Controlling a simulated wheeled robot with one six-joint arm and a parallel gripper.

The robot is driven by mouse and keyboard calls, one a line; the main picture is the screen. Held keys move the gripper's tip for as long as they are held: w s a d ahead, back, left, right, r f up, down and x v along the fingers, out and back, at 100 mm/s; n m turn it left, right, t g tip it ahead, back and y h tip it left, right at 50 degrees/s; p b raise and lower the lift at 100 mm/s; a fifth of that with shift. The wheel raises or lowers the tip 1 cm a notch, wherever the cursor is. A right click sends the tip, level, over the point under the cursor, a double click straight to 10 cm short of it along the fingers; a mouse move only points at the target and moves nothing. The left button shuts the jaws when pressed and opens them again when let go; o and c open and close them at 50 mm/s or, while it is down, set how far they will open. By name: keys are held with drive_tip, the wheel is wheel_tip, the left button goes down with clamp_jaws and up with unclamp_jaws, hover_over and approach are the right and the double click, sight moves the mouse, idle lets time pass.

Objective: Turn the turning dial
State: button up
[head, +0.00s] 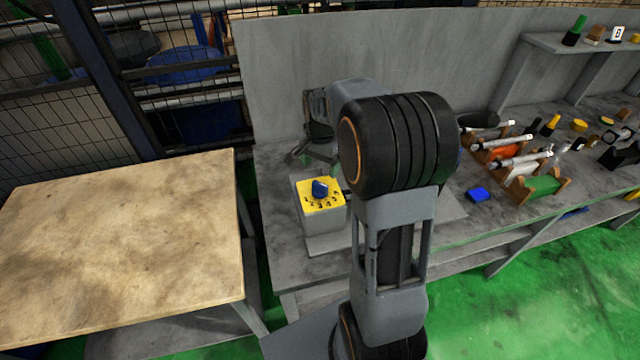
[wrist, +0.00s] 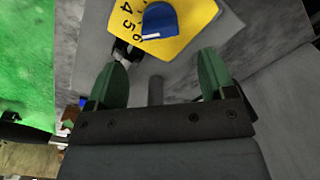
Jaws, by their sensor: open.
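The turning dial (head: 320,188) is a blue knob on a yellow plate (head: 309,207) with black numbers, on top of a grey box (head: 323,228). It also shows at the top of the wrist view (wrist: 160,21), with a white mark on the knob and the numbers 4, 5 and 6 readable beside it. My gripper (wrist: 163,78) has its two green fingers spread wide, with nothing between them. The dial lies beyond the fingertips, apart from them. In the head view my gripper (head: 298,155) is small, partly behind my arm, and behind the box.
The dial box stands on a grey workbench (head: 285,270) with a back panel. To the right are a blue block (head: 479,194), a green block (head: 541,187) and racks with metal shafts. A wooden table (head: 120,245) stands at the left. A mesh fence is behind it.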

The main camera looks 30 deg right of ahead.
sight(320, 183)
wheel_tip(320, 183, down, 8)
drive_tip(key=shift+f+p, duration=0.1)
drive_tip(key=shift+p, duration=0.25)
drive_tip(key=shift+c, duration=0.4)
drive_tip(key=c, duration=0.8)
drive_tip(key=shift+m+b, duration=0.8)
drive_tip(key=shift+m, duration=2.2)
